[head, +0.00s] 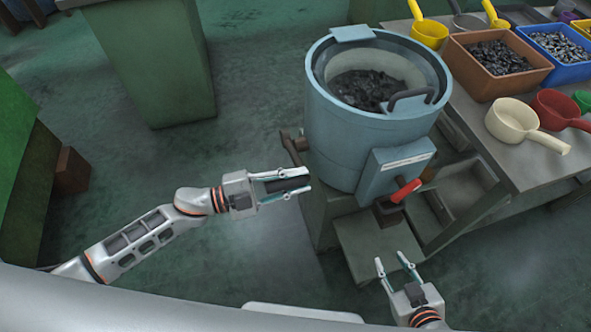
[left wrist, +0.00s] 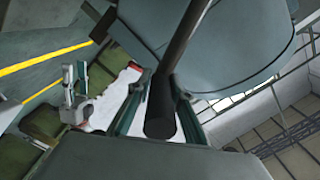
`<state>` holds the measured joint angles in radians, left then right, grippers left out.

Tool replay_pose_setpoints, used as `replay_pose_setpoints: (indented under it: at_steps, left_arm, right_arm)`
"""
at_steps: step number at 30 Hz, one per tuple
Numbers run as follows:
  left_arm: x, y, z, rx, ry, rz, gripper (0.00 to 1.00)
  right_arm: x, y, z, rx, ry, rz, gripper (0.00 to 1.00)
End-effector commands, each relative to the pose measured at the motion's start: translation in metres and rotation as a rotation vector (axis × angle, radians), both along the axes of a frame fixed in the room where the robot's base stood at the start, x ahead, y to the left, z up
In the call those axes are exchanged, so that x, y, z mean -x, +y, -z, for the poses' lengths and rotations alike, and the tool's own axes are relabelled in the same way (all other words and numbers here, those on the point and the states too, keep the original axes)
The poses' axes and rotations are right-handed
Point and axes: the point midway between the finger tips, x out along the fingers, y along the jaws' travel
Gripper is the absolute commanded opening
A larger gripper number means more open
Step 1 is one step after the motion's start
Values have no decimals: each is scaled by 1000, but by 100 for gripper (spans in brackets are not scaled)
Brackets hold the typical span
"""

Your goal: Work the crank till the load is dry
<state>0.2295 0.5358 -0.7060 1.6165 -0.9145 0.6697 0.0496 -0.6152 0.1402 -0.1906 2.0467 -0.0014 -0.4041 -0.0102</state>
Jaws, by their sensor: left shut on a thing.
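A blue-grey drum machine (head: 345,140) stands right of centre in the head view. Its lid is open, and a load of dark small pieces (head: 365,88) lies in the basket inside. The brown crank (head: 291,147) is on the drum's left side. My left gripper (head: 290,183) is shut on the crank's dark handle (head: 286,184); the handle also shows between the fingers in the left wrist view (left wrist: 161,112). My right gripper (head: 391,264) is open and empty, in front of the machine below the red-handled lever (head: 405,190). Whether the load is wet I cannot tell.
A table (head: 475,130) at right holds a brown bin (head: 515,77) of dark parts, a blue bin (head: 570,70) and several scoops, including a cream one (head: 512,122). A green block (head: 155,60) stands at upper left. The floor left of the machine is free.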

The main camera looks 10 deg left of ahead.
Motion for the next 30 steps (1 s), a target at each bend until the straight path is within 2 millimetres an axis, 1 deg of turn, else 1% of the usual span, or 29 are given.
replay_pose_setpoints:
  at_steps: [1, 5, 12, 20, 21, 22, 23, 30]
  left_arm:
    - [4, -1, 9, -2, 15, 2, 0]
    - [5, -1, 14, -2, 15, 1, 0]
    - [5, -1, 16, -3, 15, -1, 0]
    - [4, 0, 17, -4, 16, -3, 0]
    - [4, 0, 16, -4, 16, -3, 24]
    - [4, 0, 16, -4, 16, -3, 31]
    - [4, 0, 16, -4, 15, -3, 37]
    - [4, -1, 14, -2, 11, -2, 37]
  right_arm:
    - [2, 0, 4, 2, 6, -1, 32]
    - [3, 0, 6, 4, 9, -2, 32]
    - [1, 0, 2, 3, 1, -1, 32]
    - [2, 0, 3, 3, 2, -2, 32]
    - [2, 0, 3, 3, 3, -2, 32]
    - [2, 0, 4, 3, 4, -2, 32]
    - [3, 0, 4, 3, 5, -3, 32]
    - [5, -1, 8, 5, 11, -3, 32]
